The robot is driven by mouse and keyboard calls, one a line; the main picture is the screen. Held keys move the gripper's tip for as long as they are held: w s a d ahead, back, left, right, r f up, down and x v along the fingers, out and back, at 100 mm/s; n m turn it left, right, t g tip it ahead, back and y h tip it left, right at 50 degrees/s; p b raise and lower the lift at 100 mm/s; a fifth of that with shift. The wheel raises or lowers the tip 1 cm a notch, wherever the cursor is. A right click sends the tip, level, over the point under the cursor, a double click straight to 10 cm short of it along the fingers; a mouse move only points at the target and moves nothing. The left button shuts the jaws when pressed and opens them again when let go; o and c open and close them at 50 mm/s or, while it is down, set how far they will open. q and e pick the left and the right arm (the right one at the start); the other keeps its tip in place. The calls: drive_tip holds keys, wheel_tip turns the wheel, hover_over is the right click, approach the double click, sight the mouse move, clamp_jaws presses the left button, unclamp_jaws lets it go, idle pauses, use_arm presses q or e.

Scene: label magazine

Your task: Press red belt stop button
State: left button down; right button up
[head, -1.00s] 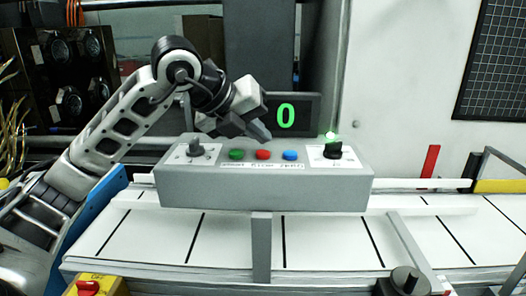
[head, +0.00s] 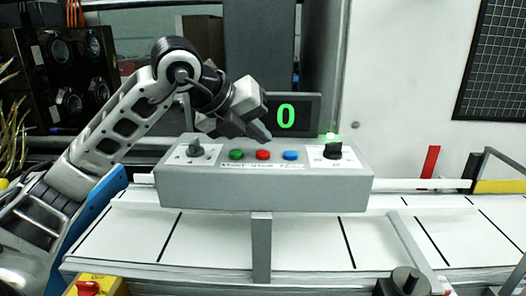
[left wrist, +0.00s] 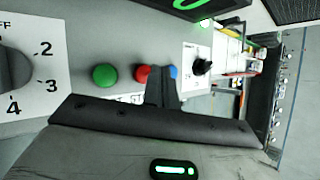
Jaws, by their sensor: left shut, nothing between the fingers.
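The red button (head: 263,155) sits between a green button (head: 236,155) and a blue button (head: 290,155) on top of the grey control box (head: 262,188). My left gripper (head: 262,132) is shut and empty, just behind and above the red button, with a visible gap in the head view. In the left wrist view, the shut fingers (left wrist: 164,85) partly cover the right side of the red button (left wrist: 142,73) and part of the blue button (left wrist: 173,72). The green button (left wrist: 105,75) is clear there. My right gripper is not in view.
The box has a grey dial (head: 195,151) at left and a black knob (head: 333,151) at right. A display (head: 286,115) behind reads a green 0, and a green lamp (head: 331,135) is lit. The white belt (head: 200,240) with dark lines runs below. Another red button (head: 88,288) is at lower left.

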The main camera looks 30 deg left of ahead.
sight(259, 154)
use_arm(q)
drive_tip(key=shift+f, duration=0.15)
idle(0.3)
drive_tip(key=shift+f+b, duration=0.3)
drive_tip(key=shift+b, duration=0.1)
drive_tip(key=shift+f+b, duration=0.55)
idle(0.5)
drive_tip(key=shift+r, duration=0.1)
drive_tip(key=shift+r+p, duration=0.85)
wheel_tip(259, 154, up, 5)
drive_tip(key=p, duration=0.4)
drive_tip(key=shift+r+p, duration=0.1)
drive_tip(key=shift+p, duration=0.2)
